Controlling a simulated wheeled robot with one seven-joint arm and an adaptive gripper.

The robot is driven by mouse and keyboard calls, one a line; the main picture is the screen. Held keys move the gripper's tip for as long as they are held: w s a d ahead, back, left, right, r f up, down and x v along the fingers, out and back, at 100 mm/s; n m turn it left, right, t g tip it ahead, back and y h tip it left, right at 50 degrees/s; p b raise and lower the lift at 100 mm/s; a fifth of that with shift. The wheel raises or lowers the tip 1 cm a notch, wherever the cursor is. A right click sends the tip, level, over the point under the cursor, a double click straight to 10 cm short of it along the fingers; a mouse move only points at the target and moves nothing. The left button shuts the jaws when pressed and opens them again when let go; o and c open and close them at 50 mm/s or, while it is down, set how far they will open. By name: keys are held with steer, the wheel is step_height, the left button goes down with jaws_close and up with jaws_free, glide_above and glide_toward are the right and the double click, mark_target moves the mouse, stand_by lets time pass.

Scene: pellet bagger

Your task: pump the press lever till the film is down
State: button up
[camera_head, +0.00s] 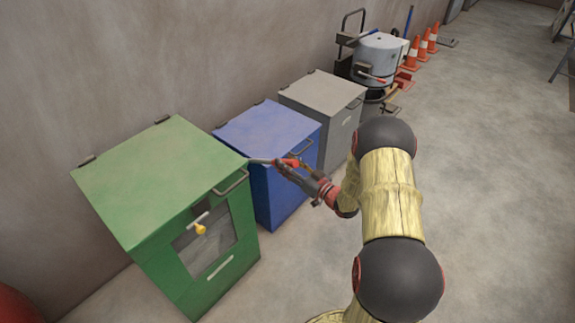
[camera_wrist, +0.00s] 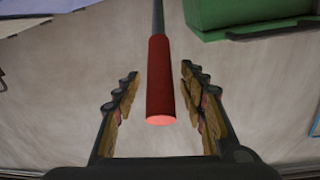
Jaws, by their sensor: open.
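The press lever is a grey rod with a red grip. In the wrist view the red grip (camera_wrist: 160,85) lies between my two fingers, with clear gaps on both sides. In the head view the lever's grey rod (camera_head: 259,161) points left from my gripper (camera_head: 284,166), close to the green box's front right edge. My gripper (camera_wrist: 160,95) is open around the grip and not touching it. The green box (camera_head: 160,170) has a front window and a yellow-tipped handle (camera_head: 200,229). I cannot tell where the lever joins, and I cannot make out the film.
A blue box (camera_head: 265,130) and a grey box (camera_head: 320,93) stand behind the green one along the wall. Farther back are a grey drum-like machine (camera_head: 380,55) and orange cones (camera_head: 422,46). The floor to the right is clear.

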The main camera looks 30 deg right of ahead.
steer(key=shift+w, duration=0.1)
steer(key=shift+c, duration=1)
jaws_close()
steer(key=shift+r, duration=0.1)
